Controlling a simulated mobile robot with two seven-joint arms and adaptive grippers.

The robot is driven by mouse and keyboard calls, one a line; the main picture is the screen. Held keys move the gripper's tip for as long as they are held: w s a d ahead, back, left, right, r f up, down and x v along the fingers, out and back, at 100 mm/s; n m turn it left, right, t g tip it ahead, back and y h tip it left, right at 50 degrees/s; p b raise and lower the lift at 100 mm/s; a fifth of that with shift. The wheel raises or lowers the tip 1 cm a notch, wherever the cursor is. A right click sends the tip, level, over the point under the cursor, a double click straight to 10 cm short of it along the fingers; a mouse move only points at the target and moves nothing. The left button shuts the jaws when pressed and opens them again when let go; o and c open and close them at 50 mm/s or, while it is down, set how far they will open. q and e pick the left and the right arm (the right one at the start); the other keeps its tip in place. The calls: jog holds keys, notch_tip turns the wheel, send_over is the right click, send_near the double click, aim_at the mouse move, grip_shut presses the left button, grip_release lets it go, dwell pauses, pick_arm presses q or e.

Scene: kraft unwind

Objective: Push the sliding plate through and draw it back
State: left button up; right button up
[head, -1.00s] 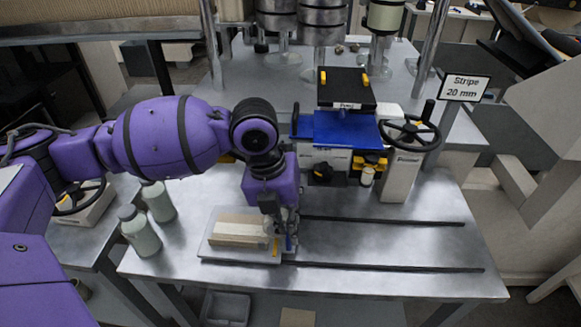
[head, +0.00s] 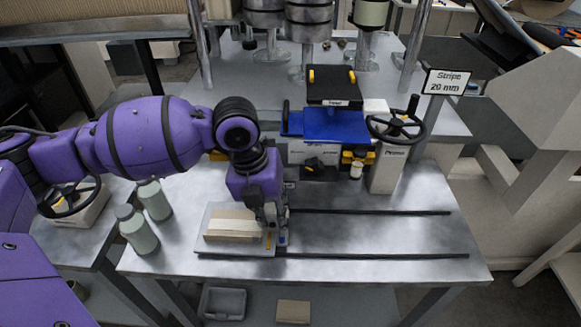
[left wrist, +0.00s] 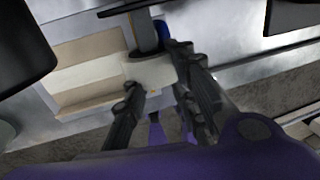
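The sliding plate (head: 212,243) is a thin pale sheet at the left end of two dark rails (head: 370,255) on the metal table. A tan board with a paler stripe (head: 230,226) lies on it. The board also shows in the left wrist view (left wrist: 85,70). My left gripper (head: 275,228) points down at the plate's right edge. In the left wrist view its fingers (left wrist: 160,85) are apart, on either side of a pale block (left wrist: 155,68). Whether they press on it is unclear. My right gripper is out of view.
A machine with a blue top (head: 325,127) and a black handwheel (head: 396,127) stands behind the rails. Two grey-green bottles (head: 138,230) stand left of the plate. A "Stripe 20 mm" sign (head: 447,82) is at the right. The rails right of my gripper are clear.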

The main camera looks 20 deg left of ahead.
pick_arm(q)
jog(key=shift+s+f, duration=0.15)
jog(key=shift+f, duration=0.35)
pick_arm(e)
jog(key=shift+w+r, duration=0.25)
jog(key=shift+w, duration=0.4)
pick_arm(q)
jog(key=shift+d, duration=0.1)
jog(key=shift+r, duration=0.25)
notch_tip(320, 180, up, 12)
jog(key=a, duration=0.2)
jog(key=shift+s+f, duration=0.15)
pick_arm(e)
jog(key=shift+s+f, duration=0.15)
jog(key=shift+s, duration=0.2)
pick_arm(q)
jog(key=shift+a, duration=0.1)
